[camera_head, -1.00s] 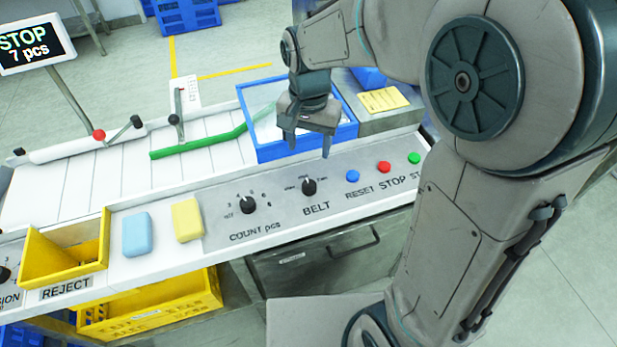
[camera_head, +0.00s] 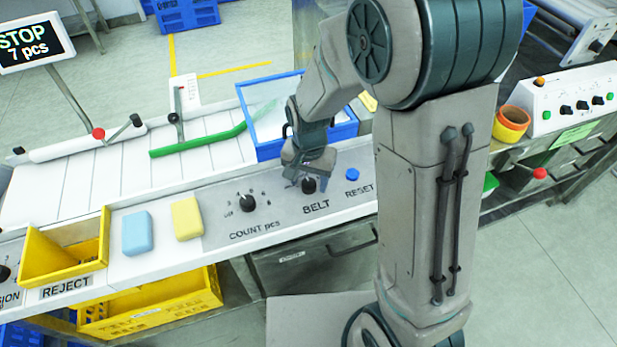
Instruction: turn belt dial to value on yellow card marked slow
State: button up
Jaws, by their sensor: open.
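The belt dial (camera_head: 309,186) is a small black knob on the grey panel above the word BELT. My gripper (camera_head: 305,182) is open and right at the dial, its fingers pointing down over it. The gripper covers the dial's upper part and its scale marks, so I cannot read its setting or tell whether the fingers touch it. The yellow card (camera_head: 368,102) is almost wholly hidden behind my arm; only a small edge shows, and its writing cannot be read.
The COUNT pcs dial (camera_head: 247,203) is left of the belt dial, and the blue RESET button (camera_head: 352,174) is right. A blue block (camera_head: 138,234) and a yellow block (camera_head: 187,219) lie left. The display (camera_head: 32,42) reads STOP, 7 pcs.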

jog(key=c, duration=1)
jog(key=shift+o, duration=0.2)
jog(key=shift+n, duration=0.4)
jog(key=n+b, duration=0.1)
jog(key=n, duration=0.4)
jog(key=shift+n+b, duration=0.3)
jog(key=n, duration=0.5)
jog(key=shift+n, duration=0.3)
jog(key=o, duration=1)
jog(key=shift+c, duration=0.2)
